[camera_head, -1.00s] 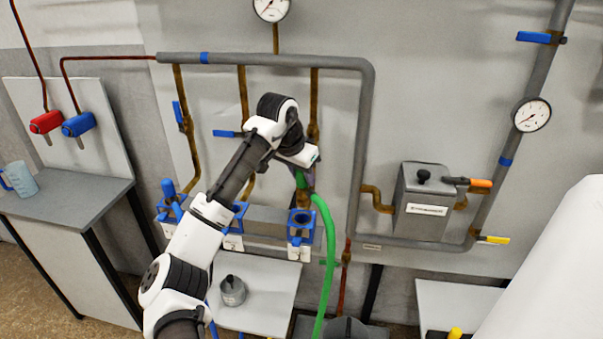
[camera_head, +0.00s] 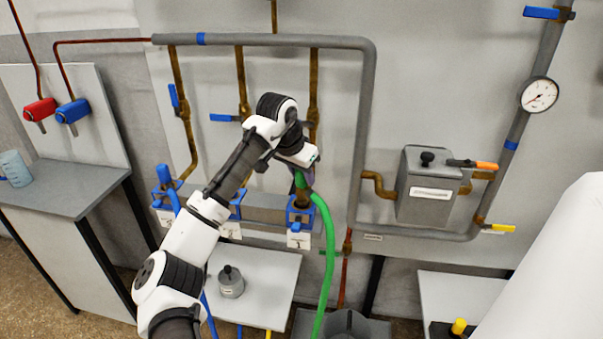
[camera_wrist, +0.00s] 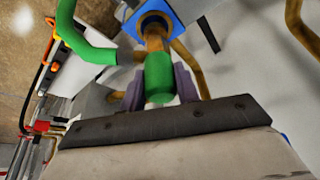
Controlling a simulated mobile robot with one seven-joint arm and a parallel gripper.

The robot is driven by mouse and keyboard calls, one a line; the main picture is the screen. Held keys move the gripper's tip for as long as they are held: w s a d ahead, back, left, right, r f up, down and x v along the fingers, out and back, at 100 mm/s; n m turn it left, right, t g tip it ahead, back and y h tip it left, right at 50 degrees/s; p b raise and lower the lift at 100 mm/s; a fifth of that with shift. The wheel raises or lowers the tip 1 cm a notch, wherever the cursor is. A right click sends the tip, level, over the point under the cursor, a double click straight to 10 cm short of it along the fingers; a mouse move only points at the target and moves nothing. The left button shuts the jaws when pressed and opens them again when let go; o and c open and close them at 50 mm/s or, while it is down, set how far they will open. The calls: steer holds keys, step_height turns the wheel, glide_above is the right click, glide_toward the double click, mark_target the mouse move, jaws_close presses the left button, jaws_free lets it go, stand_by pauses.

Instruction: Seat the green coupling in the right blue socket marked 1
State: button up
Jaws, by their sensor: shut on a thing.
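My gripper (camera_head: 304,181) is shut on the green coupling (camera_wrist: 159,78), which shows between the fingers in the wrist view. A green hose (camera_head: 328,245) curves down from the coupling. The coupling's brass end (camera_wrist: 155,40) points at the right blue socket (camera_wrist: 150,8). In the head view this socket (camera_head: 292,218) sits under the gripper, with a white tag (camera_head: 299,240) below it. The brass end overlaps the socket's opening; I cannot tell how far it is inside. The gripper partly hides the coupling in the head view.
Two more blue sockets stand to the left, the middle one (camera_head: 236,208) partly behind my arm and the left one (camera_head: 163,203) with a blue fitting. A brass pipe with a valve rises behind the gripper. A grey pot (camera_head: 231,282) stands on the low white table (camera_head: 268,300).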

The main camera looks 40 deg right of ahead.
mark_target(301, 187)
steer(key=shift+f+b, duration=0.75)
steer(key=shift+f, duration=1.05)
steer(key=shift+f, duration=0.3)
steer(key=o, duration=1.2)
steer(key=shift+o, duration=0.2)
steer(key=b+v, duration=0.2)
steer(key=v, duration=1.1)
steer(key=shift+a+r, duration=0.25)
steer(key=shift+r, duration=0.05)
